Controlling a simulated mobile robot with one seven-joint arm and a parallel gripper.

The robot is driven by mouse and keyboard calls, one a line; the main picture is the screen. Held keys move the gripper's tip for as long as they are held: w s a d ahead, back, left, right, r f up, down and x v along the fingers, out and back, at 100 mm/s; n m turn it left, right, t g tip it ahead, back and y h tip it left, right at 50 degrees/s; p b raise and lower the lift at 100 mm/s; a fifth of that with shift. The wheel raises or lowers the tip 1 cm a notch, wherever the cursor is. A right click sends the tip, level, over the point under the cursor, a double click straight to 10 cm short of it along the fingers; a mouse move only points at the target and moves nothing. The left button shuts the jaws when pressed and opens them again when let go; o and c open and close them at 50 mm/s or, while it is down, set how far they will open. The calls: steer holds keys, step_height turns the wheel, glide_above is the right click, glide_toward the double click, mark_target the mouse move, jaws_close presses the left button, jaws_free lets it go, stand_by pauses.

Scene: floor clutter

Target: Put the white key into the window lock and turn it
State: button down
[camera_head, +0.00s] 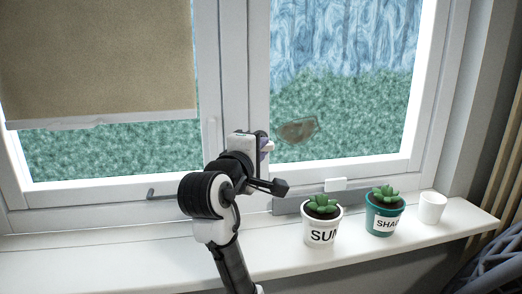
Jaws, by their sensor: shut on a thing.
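My arm reaches up from the bottom of the view to the window's middle upright. My gripper (264,147) is near that upright, by the lower left of the right pane, seen mostly from behind. It is shut on a small pale piece, which appears to be the white key (270,145); its shape is mostly hidden by the gripper. I cannot make out the window lock for sure, nor whether the key touches it. A small white block (335,184) sits on the lower right frame, above a grey strip.
A white pot marked "SUN" (321,236), a teal pot (384,222) and a small white cup (432,207) stand on the sill, right of my arm. A tan blind (95,60) covers the upper left pane. The left sill is clear.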

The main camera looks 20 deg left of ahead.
steer(key=shift+w+a, duration=0.1)
steer(key=shift+w, duration=0.1)
steer(key=c, duration=1.4)
jaws_free()
steer(key=s+b, duration=0.4)
steer(key=s, duration=0.9)
steer(key=shift+s, duration=0.4)
